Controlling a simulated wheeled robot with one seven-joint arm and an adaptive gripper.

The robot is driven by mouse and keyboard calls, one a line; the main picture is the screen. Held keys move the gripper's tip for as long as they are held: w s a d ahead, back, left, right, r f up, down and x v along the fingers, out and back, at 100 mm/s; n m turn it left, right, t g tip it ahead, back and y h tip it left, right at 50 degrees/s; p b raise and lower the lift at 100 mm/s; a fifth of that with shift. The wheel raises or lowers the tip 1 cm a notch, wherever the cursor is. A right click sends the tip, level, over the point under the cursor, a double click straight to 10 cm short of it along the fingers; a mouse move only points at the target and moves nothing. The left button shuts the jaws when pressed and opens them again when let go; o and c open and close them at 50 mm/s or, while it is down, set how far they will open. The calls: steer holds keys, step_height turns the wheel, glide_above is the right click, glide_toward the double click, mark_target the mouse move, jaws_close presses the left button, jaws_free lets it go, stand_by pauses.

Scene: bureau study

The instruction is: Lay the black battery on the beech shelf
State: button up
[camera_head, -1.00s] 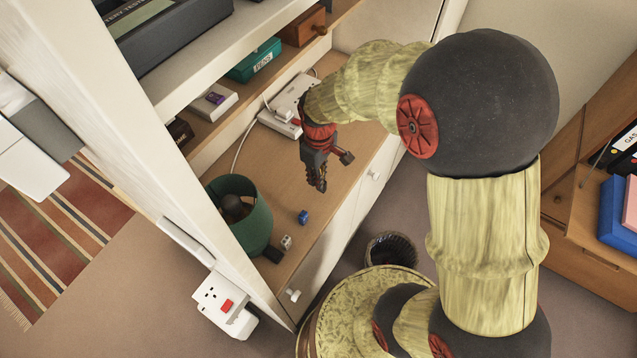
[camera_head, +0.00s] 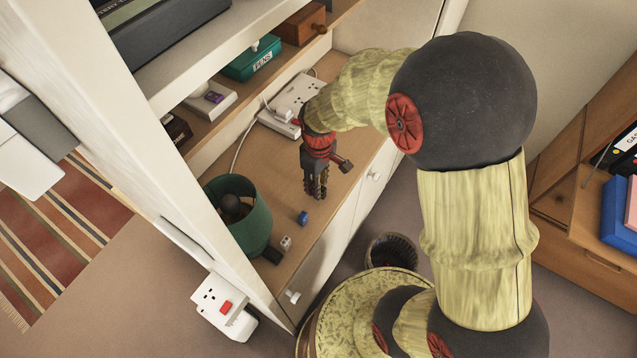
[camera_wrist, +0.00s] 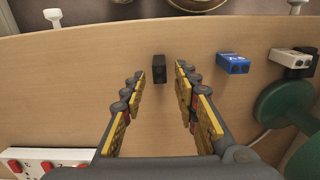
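My gripper (camera_head: 322,188) is over the wooden cabinet top, fingers pointing down. In the wrist view my gripper (camera_wrist: 158,82) is open, with a clear gap between its fingers. A small black block (camera_wrist: 159,69), perhaps the black battery, stands on the wood just ahead of the fingertips, in line with the gap; nothing grips it. It is not distinguishable behind the fingers in the head view. Another dark block (camera_head: 272,255) lies by the green pot. A light wooden shelf (camera_head: 218,128), likely the beech one, runs above the cabinet top.
A blue block (camera_head: 303,218) and a white block (camera_head: 286,242) lie near the green pot (camera_head: 249,220). A white socket strip (camera_head: 294,96) with a cable lies behind my gripper. The shelf bears a green pens box (camera_head: 250,60), a white box (camera_head: 210,102) and a wooden box (camera_head: 302,25).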

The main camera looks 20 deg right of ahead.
step_height(320, 180, up, 13)
steer(key=p, duration=0.3)
steer(key=s+r+m+t, duration=0.5)
steer(key=s+r+m, duration=0.2)
steer(key=s+r, duration=0.8)
steer(key=shift+d+r+t, duration=0.3)
steer(key=shift+d+r, duration=0.05)
steer(key=shift+r, duration=0.3)
steer(key=shift+b, duration=0.35)
